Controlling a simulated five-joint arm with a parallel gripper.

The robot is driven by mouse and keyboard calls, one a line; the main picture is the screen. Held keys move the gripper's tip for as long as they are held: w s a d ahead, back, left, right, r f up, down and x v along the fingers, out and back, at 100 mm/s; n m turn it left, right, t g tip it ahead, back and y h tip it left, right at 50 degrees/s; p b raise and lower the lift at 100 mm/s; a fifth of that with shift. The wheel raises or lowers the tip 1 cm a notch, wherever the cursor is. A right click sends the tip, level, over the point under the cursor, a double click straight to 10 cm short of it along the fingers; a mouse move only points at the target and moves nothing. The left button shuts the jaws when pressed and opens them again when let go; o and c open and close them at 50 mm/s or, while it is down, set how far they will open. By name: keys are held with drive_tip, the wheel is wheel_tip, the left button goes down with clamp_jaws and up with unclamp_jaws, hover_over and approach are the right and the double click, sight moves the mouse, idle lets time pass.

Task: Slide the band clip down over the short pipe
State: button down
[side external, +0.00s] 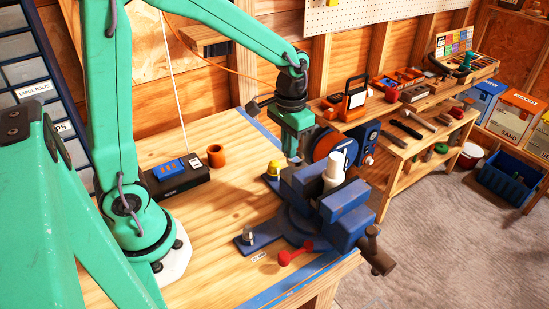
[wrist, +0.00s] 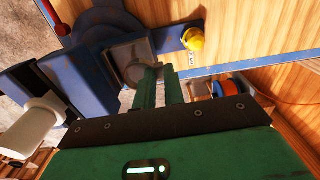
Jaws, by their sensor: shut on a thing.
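The short pipe, a white upright piece (side external: 333,166), stands in the jaws of the blue vise (side external: 345,204). It also shows at the left edge of the wrist view (wrist: 32,128). My gripper (side external: 292,160) points down, behind and left of the pipe and apart from it. In the wrist view its two green fingers (wrist: 159,88) are close together, above the vise's rear part. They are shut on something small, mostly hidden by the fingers. I take it to be the band clip, but its shape cannot be made out.
A grinder-like tool with an orange disc (side external: 322,145) stands close behind the gripper. A yellow knob (side external: 273,168) and a bolt (side external: 249,235) are on the vise base. An orange cup (side external: 216,155) and black box (side external: 178,177) stand left. Mid-bench is clear.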

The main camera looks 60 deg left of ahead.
drive_tip(key=shift+s+d+r, duration=0.1)
drive_tip(key=shift+d+r, duration=0.1)
drive_tip(key=shift+r, duration=0.45)
drive_tip(key=shift+s+d+r, duration=0.1)
drive_tip(key=shift+d+r, duration=0.05)
drive_tip(key=shift+r, duration=0.45)
drive_tip(key=s+d+r, duration=0.5)
drive_tip(key=d+r, duration=0.1)
drive_tip(key=d, duration=0.3)
drive_tip(key=shift+s+d+r, duration=0.15)
drive_tip(key=shift+s+r, duration=0.05)
drive_tip(key=shift+s, duration=0.15)
drive_tip(key=shift+w+r, duration=0.1)
drive_tip(key=w+d+r+m, duration=0.1)
drive_tip(key=w+d+r, duration=0.1)
drive_tip(key=w+r, duration=0.4)
wheel_tip(320, 180, up, 2)
drive_tip(key=shift+w+r, duration=0.1)
drive_tip(key=shift+w, duration=0.15)
drive_tip(key=shift+f, duration=0.25)
drive_tip(key=shift+f, duration=2.65)
drive_tip(key=shift+f, duration=1.05)
drive_tip(key=c, duration=1.4)
unclamp_jaws()
